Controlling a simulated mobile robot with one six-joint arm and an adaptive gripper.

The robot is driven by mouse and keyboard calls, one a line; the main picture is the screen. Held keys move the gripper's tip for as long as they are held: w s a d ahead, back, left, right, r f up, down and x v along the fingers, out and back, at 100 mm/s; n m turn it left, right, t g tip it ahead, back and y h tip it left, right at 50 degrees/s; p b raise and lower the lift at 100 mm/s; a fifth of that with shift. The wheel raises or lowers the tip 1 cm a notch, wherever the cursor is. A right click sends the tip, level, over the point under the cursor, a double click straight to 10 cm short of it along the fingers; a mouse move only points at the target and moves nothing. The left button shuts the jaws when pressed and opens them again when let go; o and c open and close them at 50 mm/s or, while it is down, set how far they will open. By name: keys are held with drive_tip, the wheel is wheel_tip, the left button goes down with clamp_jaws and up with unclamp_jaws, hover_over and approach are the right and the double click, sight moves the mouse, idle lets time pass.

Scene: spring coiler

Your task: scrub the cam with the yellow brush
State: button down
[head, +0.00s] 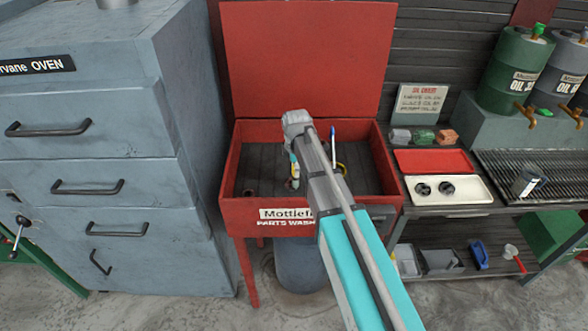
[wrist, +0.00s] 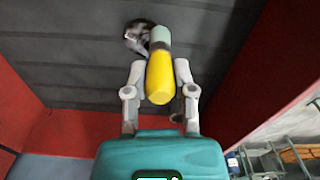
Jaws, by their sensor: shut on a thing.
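My gripper (wrist: 160,70) is shut on the yellow brush (wrist: 160,88), with one finger on each side of its yellow handle. The brush's pale green end (wrist: 160,37) points away from the gripper, towards the dark basin floor. A shiny grey metal piece, apparently the cam (wrist: 136,38), lies on that floor beside the brush end. The two overlap in the wrist view, and I cannot tell if they touch. In the head view my gripper (head: 293,172) reaches down into the red parts washer (head: 223,175); my arm hides much of it, and the cam is not clear there.
The washer has raised walls and an upright red lid (head: 305,50) behind. A blue-and-white upright item (head: 333,133) stands in the basin right of my gripper. A grey oven cabinet (head: 85,190) is at left. A bench with a white tray (head: 450,207) and oil drums (head: 512,70) is at right.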

drive_tip(key=shift+a, duration=0.1)
drive_tip(key=shift+a, duration=0.7)
drive_tip(key=shift+a, duration=0.1)
drive_tip(key=shift+a, duration=0.7)
drive_tip(key=shift+d, duration=0.2)
drive_tip(key=shift+d, duration=0.65)
drive_tip(key=shift+d, duration=0.15)
idle(0.3)
drive_tip(key=shift+d, duration=0.65)
